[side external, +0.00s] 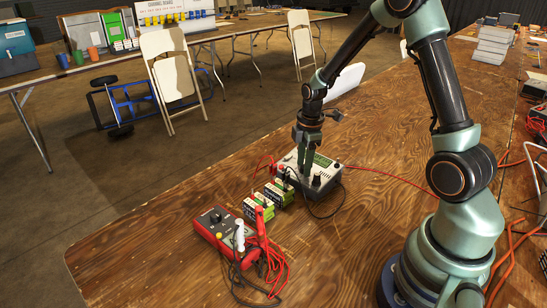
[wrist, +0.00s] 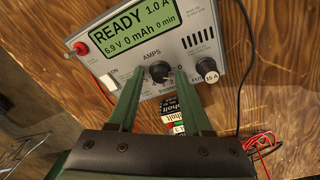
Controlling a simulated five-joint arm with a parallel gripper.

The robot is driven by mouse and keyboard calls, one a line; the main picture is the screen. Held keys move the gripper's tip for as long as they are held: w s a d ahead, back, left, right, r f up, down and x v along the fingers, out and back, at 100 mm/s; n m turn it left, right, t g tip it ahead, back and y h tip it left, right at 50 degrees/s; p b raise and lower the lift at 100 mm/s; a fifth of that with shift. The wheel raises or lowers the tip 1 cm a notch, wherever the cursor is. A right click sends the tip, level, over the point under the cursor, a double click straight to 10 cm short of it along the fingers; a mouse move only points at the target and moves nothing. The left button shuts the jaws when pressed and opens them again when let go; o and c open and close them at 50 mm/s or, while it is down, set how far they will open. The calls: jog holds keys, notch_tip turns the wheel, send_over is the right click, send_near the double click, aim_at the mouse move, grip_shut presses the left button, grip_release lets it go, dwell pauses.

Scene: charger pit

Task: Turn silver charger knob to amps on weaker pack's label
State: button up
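The silver charger (wrist: 212,55) lies below my gripper, its green display (wrist: 128,25) reading READY, 1.0 A, 6.9 V, 0 mAh and 0 min. Its black AMPS knob (wrist: 158,72) sits between the tips of my gripper (wrist: 158,76), with visible space on both sides. The fingers are apart and hold nothing. In the side view my gripper (side external: 304,168) points down over the charger (side external: 328,170). Two battery packs (side external: 256,207) (side external: 279,193) stand beside it; their labels are too small to read there. Part of a pack (wrist: 186,102) shows behind the right finger in the wrist view.
A red multimeter (side external: 213,226) with tangled red and black leads lies left of the packs. A red wire (side external: 400,180) runs right from the charger. A black cable (wrist: 245,75) hangs by the charger's right side. The wooden table (side external: 150,240) is bare at front left.

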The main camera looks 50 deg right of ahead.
grip_shut()
jog(key=shift+m, duration=1.5)
jog(key=shift+o, duration=1.6)
grip_release()
jog(key=shift+r, duration=0.1)
notch_tip(320, 180, up, 12)
jog(key=s, duration=0.1)
jog(key=shift+s+a, duration=0.25)
jog(key=shift+a, duration=0.05)
